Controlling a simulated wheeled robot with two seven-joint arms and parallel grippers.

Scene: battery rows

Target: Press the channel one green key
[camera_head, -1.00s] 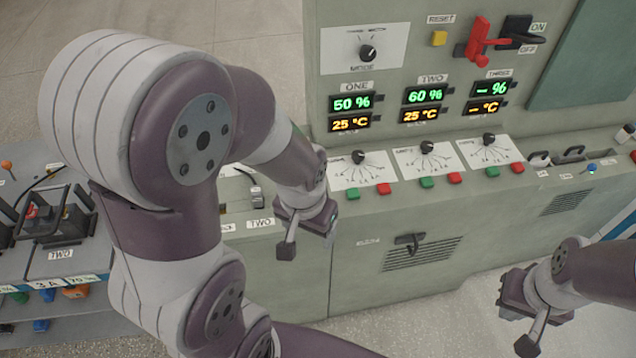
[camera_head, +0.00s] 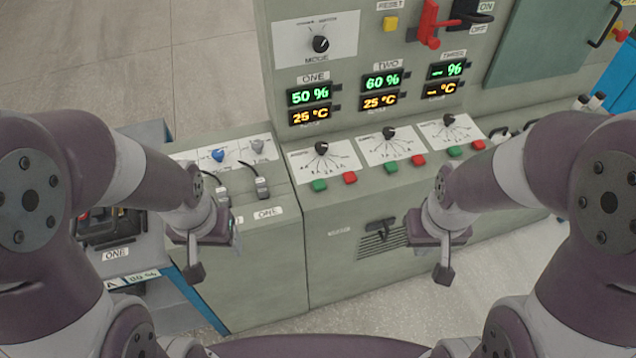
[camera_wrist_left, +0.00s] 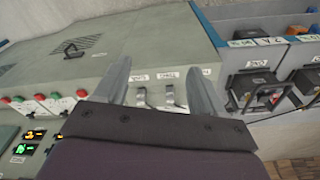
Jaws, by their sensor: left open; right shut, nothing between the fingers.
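The channel one green key (camera_head: 319,186) is on the sloping desk under the ONE displays (camera_head: 309,106), left of a red key (camera_head: 349,178). It shows unpressed or pressed too small to tell. My left gripper (camera_head: 222,236) is open and empty, left of and nearer than the green key, apart from it, by the cabinet's left section. In the left wrist view its two fingers (camera_wrist_left: 158,70) are spread; the channel one red key (camera_wrist_left: 82,93) shows beside them, and the green key seems hidden behind the gripper body. My right gripper (camera_head: 421,228) is shut and empty, right of the key.
Green and red keys for channels two (camera_head: 391,167) and three (camera_head: 454,151) lie further right. Rotary dials (camera_head: 321,147) stand behind the keys. Cable plugs (camera_head: 262,187) are on the left section. A battery rack (camera_head: 140,258) stands at far left.

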